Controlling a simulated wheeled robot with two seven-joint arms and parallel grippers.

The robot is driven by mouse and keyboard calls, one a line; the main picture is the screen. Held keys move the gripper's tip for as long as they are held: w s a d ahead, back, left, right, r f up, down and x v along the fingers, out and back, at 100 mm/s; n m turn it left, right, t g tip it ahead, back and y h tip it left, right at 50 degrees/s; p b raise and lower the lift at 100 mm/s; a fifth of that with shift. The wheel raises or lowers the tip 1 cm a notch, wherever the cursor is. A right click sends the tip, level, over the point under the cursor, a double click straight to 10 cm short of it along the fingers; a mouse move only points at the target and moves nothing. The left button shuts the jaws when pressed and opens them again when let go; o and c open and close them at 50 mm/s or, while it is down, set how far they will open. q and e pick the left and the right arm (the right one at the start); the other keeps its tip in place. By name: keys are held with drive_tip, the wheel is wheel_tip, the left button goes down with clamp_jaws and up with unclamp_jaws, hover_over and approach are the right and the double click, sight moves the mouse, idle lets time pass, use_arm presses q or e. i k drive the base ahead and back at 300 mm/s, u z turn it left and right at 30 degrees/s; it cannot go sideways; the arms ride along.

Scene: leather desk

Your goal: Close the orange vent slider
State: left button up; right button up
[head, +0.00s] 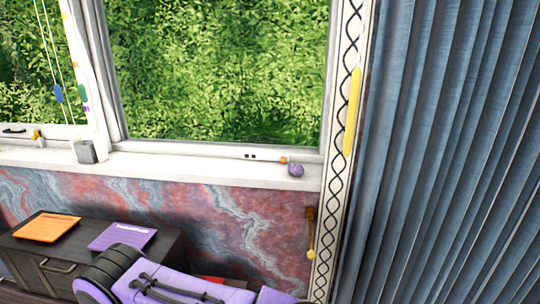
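A small orange piece (283,160), which looks like the vent slider, sits on the lower rail of the white window frame. It is at the right end of a thin strip with small dark slots (250,156). A purple ball (295,170) is just to its right and below, close to it or touching. The slider's exact position along the slots is too small to tell. Neither gripper can be made out. A purple and black part at the bottom looks like one of my arms, well below and left of the slider.
A white sill (200,170) runs under the window. A blue curtain (450,150) fills the right side. A dark cabinet (60,268) at lower left bears an orange sheet (47,227) and a purple sheet (121,236). A yellow-tipped brown item (310,235) hangs below the sill.

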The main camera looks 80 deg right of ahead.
sight(282, 159)
drive_tip(key=z, duration=1.65)
